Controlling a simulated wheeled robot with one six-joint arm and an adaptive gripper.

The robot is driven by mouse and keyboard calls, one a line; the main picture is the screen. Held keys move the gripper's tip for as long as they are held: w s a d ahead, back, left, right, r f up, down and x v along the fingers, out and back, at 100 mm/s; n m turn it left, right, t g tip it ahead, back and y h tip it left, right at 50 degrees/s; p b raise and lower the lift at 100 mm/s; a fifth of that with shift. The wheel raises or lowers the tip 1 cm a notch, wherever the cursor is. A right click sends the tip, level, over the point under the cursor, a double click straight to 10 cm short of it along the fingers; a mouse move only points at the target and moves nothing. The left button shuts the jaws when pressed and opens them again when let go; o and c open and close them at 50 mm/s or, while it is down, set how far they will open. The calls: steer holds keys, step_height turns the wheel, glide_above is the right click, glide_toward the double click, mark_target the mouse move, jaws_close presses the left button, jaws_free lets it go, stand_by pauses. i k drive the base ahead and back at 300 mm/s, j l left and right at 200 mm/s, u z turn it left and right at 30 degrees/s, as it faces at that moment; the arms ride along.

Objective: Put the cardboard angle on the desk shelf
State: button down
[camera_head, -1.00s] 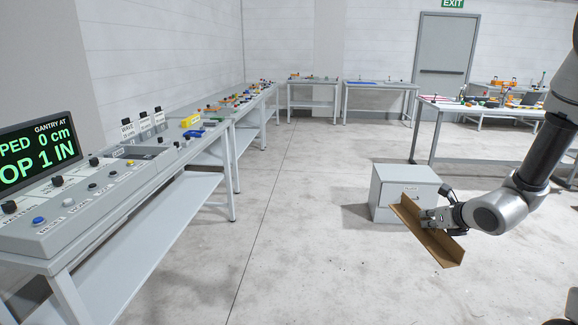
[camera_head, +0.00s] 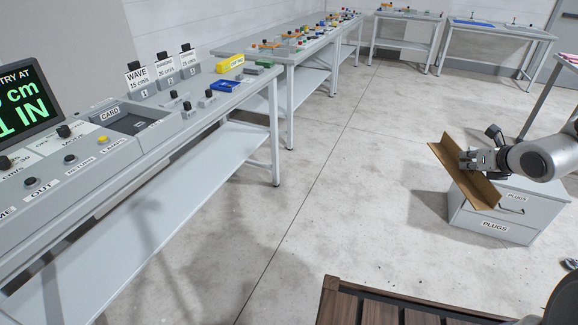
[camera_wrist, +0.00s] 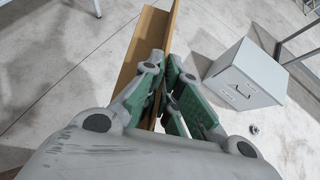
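The cardboard angle (camera_head: 463,172) is a long brown L-shaped strip at the right of the head view, held in the air in front of a grey cabinet. My gripper (camera_head: 470,160) is shut on it near its middle. In the wrist view the cardboard angle (camera_wrist: 146,48) runs up and away between the green-padded fingers of my gripper (camera_wrist: 166,88). The desk (camera_head: 222,112) with the control panel stands at the left. Its grey lower shelf (camera_head: 165,205) is bare, and the cardboard is well to the right of it.
The grey cabinet labelled PLUGS (camera_head: 508,212) stands on the floor at the right, also in the wrist view (camera_wrist: 246,78). A dark wooden slatted surface (camera_head: 400,307) is at the bottom. Floor between desk and cabinet is clear. More tables (camera_head: 408,30) line the back.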

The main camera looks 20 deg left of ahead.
mark_target(237, 149)
steer(key=i+l+u, duration=0.2)
steer(key=i+u, duration=0.25)
steer(key=i+l+u, duration=0.3)
steer(key=u, duration=0.2)
steer(key=i+l+u, duration=0.65)
steer(key=l+u, duration=0.25)
steer(key=l, duration=0.2)
